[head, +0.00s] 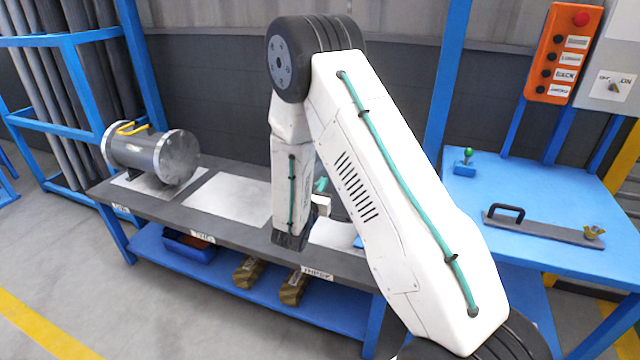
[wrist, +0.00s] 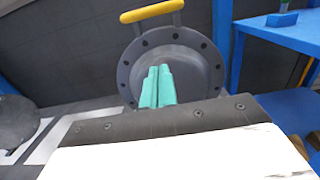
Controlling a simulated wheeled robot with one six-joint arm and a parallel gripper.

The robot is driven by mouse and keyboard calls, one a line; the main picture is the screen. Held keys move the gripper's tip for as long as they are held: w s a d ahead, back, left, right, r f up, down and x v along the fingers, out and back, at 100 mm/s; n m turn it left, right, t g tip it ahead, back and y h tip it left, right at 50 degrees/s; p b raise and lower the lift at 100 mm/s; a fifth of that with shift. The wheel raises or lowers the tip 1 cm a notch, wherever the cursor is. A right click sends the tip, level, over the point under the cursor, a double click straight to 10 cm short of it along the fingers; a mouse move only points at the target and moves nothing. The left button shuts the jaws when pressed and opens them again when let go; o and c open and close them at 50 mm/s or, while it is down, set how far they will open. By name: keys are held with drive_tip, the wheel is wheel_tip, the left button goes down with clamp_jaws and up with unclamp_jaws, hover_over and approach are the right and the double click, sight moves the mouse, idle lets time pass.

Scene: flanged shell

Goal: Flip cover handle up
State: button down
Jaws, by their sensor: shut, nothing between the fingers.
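The cover (wrist: 172,68) is a dark round disc with bolt holes around its rim, ahead of my gripper in the wrist view. Its yellow handle (wrist: 152,11), a bar on two grey posts, is at the disc's upper edge in that view. My gripper (wrist: 158,70) has teal fingers, shut and empty, which overlap the disc's face below the handle; I cannot tell whether they touch it. In the head view a bit of my teal gripper (head: 321,185) shows beside my arm, and I cannot make out this disc there.
A grey flanged shell (head: 150,155) with a yellow handle lies on the left of the dark bench (head: 235,240). A blue table (head: 530,190) on the right holds a flat bar (head: 545,230) and a green-knobbed part (head: 465,162). A bare plate (head: 228,198) lies mid-bench.

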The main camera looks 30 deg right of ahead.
drive_tip(key=w+d+r, duration=0.4)
drive_tip(key=d, duration=0.2)
drive_tip(key=shift+w+r, duration=0.15)
drive_tip(key=shift+w, duration=0.2)
